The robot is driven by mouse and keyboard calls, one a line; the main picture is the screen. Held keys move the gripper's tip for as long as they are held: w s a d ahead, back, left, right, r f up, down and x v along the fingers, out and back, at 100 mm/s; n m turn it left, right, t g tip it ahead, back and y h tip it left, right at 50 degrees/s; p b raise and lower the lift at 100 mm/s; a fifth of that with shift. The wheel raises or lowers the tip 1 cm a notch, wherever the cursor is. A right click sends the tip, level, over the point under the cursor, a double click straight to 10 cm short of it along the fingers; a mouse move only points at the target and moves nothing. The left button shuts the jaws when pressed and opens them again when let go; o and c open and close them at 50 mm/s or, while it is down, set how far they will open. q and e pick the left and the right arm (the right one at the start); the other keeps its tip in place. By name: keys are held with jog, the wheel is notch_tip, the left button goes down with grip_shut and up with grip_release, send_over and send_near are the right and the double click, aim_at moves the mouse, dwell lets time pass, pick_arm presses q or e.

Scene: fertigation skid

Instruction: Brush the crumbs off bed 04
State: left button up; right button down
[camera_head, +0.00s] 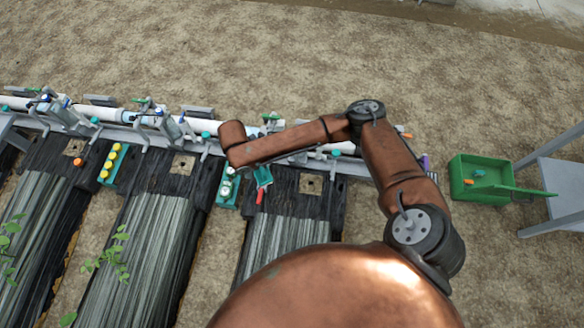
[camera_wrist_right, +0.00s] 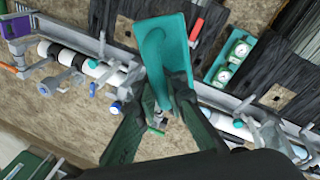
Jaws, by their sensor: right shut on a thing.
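My right gripper (camera_wrist_right: 162,98) shows in the right wrist view, its dark green fingers shut on a teal tool (camera_wrist_right: 168,45) with a flat, broad end. In the head view the tool (camera_head: 264,176) shows just below my right wrist, over the upper part of a dark bed (camera_head: 285,240); the gripper itself is mostly hidden there. A red piece (camera_head: 259,196) shows beside the tool, also in the wrist view (camera_wrist_right: 196,32); I cannot tell whether they are joined. Crumbs and a bed number are not readable. My left gripper is not in view.
A teal box with dials (camera_head: 228,187) stands between two beds, close left of the tool. White pipes with valves (camera_head: 130,117) run behind the beds. A green tray (camera_head: 486,178) with small items stands right, beside a grey table (camera_head: 566,185). More dark beds (camera_head: 150,240) lie left.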

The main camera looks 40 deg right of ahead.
pick_arm(q)
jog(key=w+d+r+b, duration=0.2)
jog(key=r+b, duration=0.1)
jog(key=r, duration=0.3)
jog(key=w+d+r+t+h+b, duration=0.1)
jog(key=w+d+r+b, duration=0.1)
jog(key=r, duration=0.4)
jog(key=shift+b, duration=0.4)
pick_arm(e)
jog(key=s+d+x, duration=0.1)
jog(key=s+x, duration=0.2)
jog(key=x, duration=1.4)
jog(key=s+d+x, duration=0.1)
jog(key=s+x, duration=0.2)
jog(key=x, duration=1.4)
jog(key=shift+d+r+t, duration=0.3)
jog(key=shift+d, duration=0.05)
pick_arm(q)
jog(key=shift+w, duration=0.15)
pick_arm(e)
jog(key=shift+s, duration=0.1)
